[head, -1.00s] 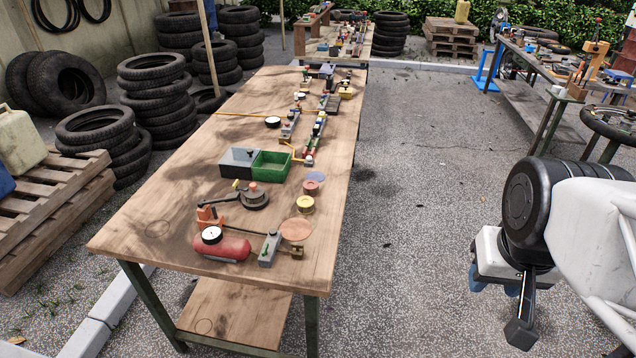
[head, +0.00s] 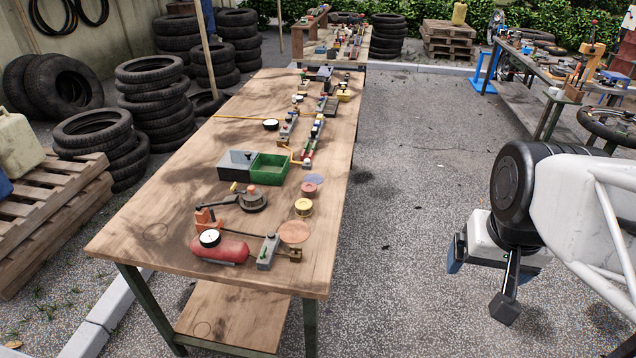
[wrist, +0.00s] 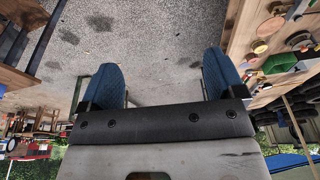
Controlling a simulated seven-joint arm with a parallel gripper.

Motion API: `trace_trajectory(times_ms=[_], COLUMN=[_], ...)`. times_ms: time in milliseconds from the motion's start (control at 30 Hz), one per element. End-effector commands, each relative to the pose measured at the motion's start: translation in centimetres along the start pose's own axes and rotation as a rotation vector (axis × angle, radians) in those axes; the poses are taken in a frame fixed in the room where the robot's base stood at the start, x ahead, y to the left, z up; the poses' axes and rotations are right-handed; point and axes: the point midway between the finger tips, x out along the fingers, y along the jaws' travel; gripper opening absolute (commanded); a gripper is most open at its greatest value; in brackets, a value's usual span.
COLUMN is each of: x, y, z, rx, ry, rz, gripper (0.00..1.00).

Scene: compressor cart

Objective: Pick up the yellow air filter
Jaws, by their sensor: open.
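The yellow air filter appears to be the small round yellow canister (head: 303,207) standing on the near right part of the wooden table, just behind a flat copper-coloured disc. It also shows at the upper right of the wrist view, as a small yellow round (wrist: 260,46). My gripper (head: 457,257) hangs over the paving to the right of the table, well apart from the filter. In the wrist view its two blue fingers (wrist: 160,62) are spread with nothing between them. In the head view only part of the fingers shows.
Near the filter are the copper disc (head: 294,232), a reddish round part (head: 309,189), a green tray (head: 269,167), a red tank (head: 222,250) and a grey block (head: 268,251). The right table edge is mostly clear. A cluttered bench (head: 540,65) stands at right.

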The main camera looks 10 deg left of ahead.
Motion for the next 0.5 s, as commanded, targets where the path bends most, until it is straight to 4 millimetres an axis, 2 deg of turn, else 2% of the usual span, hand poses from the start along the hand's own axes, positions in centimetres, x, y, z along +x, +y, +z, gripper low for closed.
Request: trace_trajectory(times_ms=[500], x=[1.8], y=[-5.1], z=[-10.7], rx=[0.264], ry=[-0.052], rz=[-0.007], gripper=[0.88])
